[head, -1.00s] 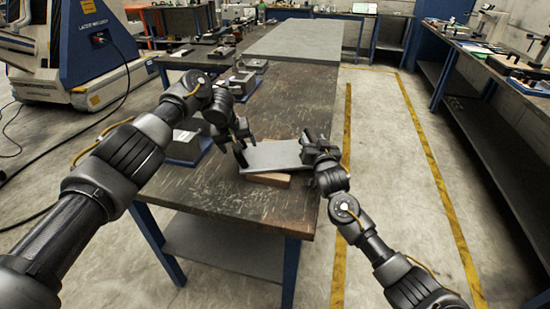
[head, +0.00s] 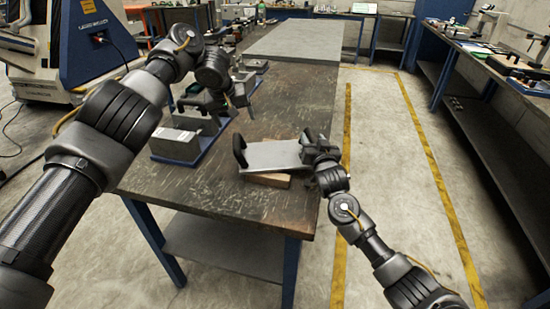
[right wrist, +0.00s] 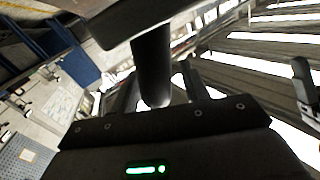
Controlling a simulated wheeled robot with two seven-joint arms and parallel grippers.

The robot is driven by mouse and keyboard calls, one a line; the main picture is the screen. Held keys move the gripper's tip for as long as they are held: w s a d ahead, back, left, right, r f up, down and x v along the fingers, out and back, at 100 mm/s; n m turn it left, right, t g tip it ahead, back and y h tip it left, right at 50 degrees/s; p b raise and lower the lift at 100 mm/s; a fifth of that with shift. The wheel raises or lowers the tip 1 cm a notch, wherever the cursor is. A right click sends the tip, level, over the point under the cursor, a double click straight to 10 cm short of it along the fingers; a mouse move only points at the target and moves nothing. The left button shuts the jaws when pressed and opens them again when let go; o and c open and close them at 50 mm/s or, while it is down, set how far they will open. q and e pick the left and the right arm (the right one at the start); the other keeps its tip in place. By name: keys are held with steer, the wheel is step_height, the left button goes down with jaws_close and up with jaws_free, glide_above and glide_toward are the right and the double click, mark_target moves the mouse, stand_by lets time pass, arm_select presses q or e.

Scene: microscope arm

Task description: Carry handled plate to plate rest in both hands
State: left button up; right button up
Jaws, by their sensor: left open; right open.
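The handled plate (head: 278,155) is a flat grey plate with a dark upright handle at each end. It lies on a light wooden block (head: 268,180) near the table's front right. Its left handle (head: 239,150) stands free. My left gripper (head: 240,100) is open and empty, above and left of the plate, apart from it. My right gripper (head: 310,148) is open at the plate's right handle. In the right wrist view the dark handle (right wrist: 152,65) stands between the open fingers, with the plate's grey edge (right wrist: 140,18) above. I cannot tell which thing is the plate rest.
A blue-based fixture with grey blocks (head: 178,147) stands on the dark table (head: 220,190), left of the plate and close to my left arm. More fixtures stand behind it. A large grey slab (head: 295,40) covers the table's far end. The tabletop behind the plate is clear.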

steer(key=shift+o, duration=0.2)
steer(key=o, duration=0.7)
steer(key=shift+o, duration=0.2)
steer(key=shift+s, duration=0.1)
steer(key=s+d, duration=0.1)
steer(key=s, duration=1)
steer(key=shift+s+d, duration=0.35)
